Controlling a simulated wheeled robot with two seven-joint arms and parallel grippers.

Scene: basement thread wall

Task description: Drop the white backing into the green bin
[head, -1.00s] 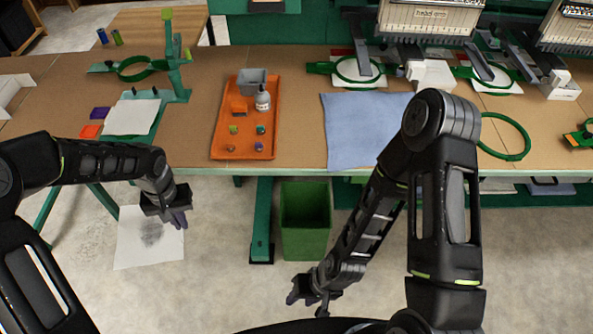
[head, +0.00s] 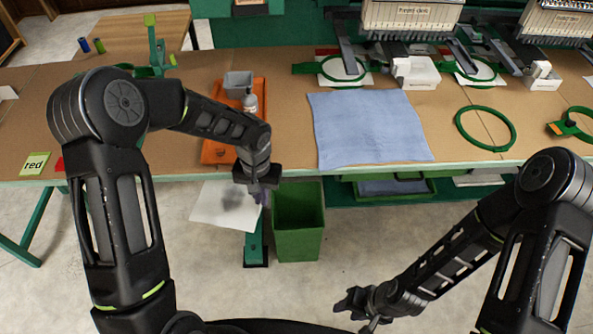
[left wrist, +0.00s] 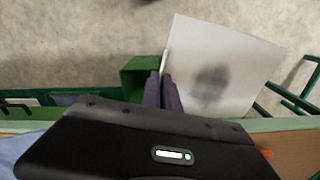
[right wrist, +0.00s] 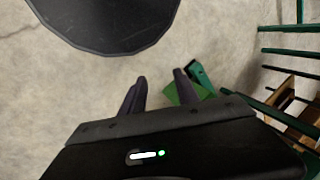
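The white backing (head: 222,207), a thin sheet with a grey smudge, hangs from my left gripper (head: 261,194). In the left wrist view the fingers (left wrist: 162,92) are shut on the edge of the backing (left wrist: 225,65). The green bin (head: 298,246) stands open on the floor just right of the left gripper. It also shows in the left wrist view (left wrist: 138,82), partly hidden by the fingers; the sheet lies beside it. My right gripper (head: 358,306) is low over the floor, right of the bin. In the right wrist view its fingers (right wrist: 160,85) are apart and empty.
The long table (head: 285,172) runs behind the bin. It carries an orange tray (head: 216,152), a blue cloth (head: 365,125) and green hoops (head: 485,128). The floor in front of the bin is clear.

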